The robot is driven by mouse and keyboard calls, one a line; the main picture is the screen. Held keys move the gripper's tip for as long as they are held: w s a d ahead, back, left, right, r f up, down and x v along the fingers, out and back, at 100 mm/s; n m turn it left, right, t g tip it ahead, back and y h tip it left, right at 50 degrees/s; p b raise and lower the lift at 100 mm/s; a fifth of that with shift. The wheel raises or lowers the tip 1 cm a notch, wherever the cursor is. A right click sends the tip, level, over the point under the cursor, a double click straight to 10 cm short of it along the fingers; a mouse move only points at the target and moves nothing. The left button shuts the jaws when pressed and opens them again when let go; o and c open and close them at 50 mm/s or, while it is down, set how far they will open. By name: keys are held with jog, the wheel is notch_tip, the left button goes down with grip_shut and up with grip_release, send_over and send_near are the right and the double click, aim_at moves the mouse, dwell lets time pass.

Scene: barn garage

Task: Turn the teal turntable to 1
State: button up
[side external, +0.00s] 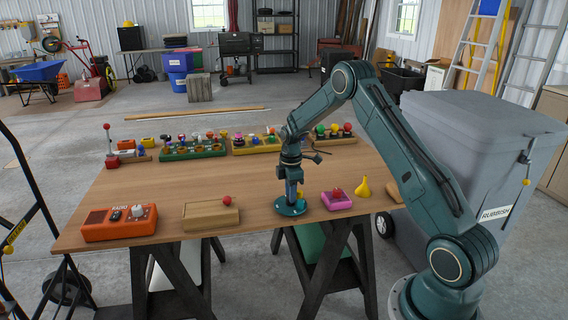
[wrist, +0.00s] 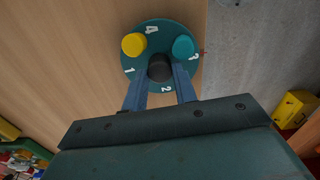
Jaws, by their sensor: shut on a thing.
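The teal turntable (side external: 290,209) lies on the front edge of the wooden table, under my gripper (side external: 291,196). In the wrist view the round turntable (wrist: 160,32) carries white digits 1, 2, 3 and 4 around its rim. A yellow knob (wrist: 133,44), a teal knob (wrist: 183,47) and a dark knob (wrist: 160,68) stand on it. My gripper (wrist: 160,74) is shut on the dark knob, near the 2, with one finger on each side. A small red mark (wrist: 204,52) shows just outside the rim, beside the 3.
On the table (side external: 160,190), a pink box (side external: 336,200) and a yellow pear-shaped thing (side external: 363,187) stand right of the turntable. A wooden box (side external: 211,215) and an orange radio (side external: 119,223) are to the left. Several coloured knob boards line the back. The middle is clear.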

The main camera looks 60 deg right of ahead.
jog(key=o, duration=0.7)
jog(key=shift+c, duration=0.2)
notch_tip(320, 180, up, 8)
dwell(0.8)
dwell(0.3)
jog(key=m, duration=0.3)
jog(key=f+m, duration=0.1)
jog(key=m, duration=0.3)
